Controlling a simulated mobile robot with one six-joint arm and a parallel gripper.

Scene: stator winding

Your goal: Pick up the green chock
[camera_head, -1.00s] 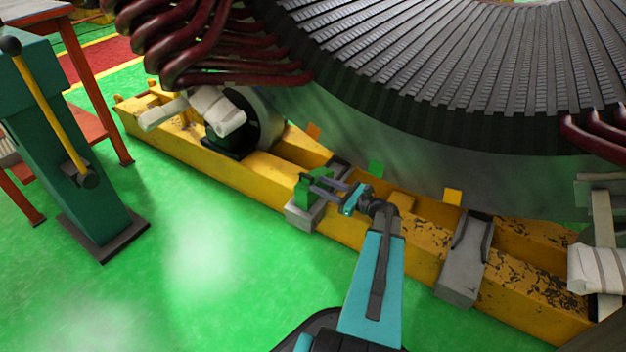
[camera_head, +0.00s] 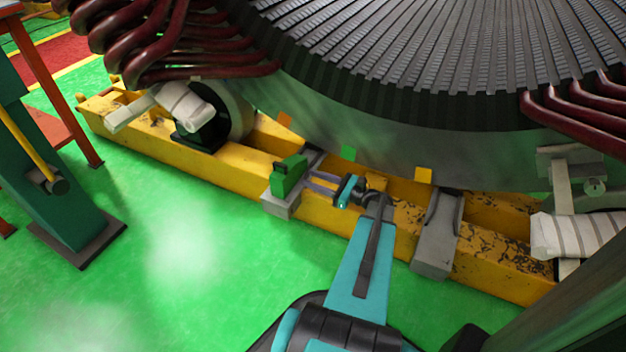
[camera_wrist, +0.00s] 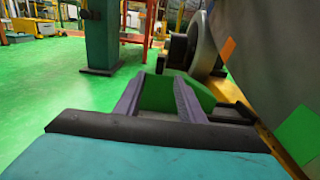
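The green chock (camera_head: 288,175) is a wedge-like block on a grey support block (camera_head: 279,203) at the yellow beam. My gripper (camera_head: 309,181) is just right of it in the head view, with its fingers pointing at it. In the wrist view the chock (camera_wrist: 168,94) shows between and beyond the two purple-grey fingers of my gripper (camera_wrist: 159,80). The fingers stand apart, and the right one overlaps part of the chock's sloped side. I cannot tell whether they touch it. The chock's lower part is hidden.
The yellow beam (camera_head: 242,163) runs under the large stator (camera_head: 380,150), which overhangs close behind the chock. A second grey support (camera_head: 437,240) stands to the right. A green post (camera_head: 62,205) is at the left. The green floor in front is clear.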

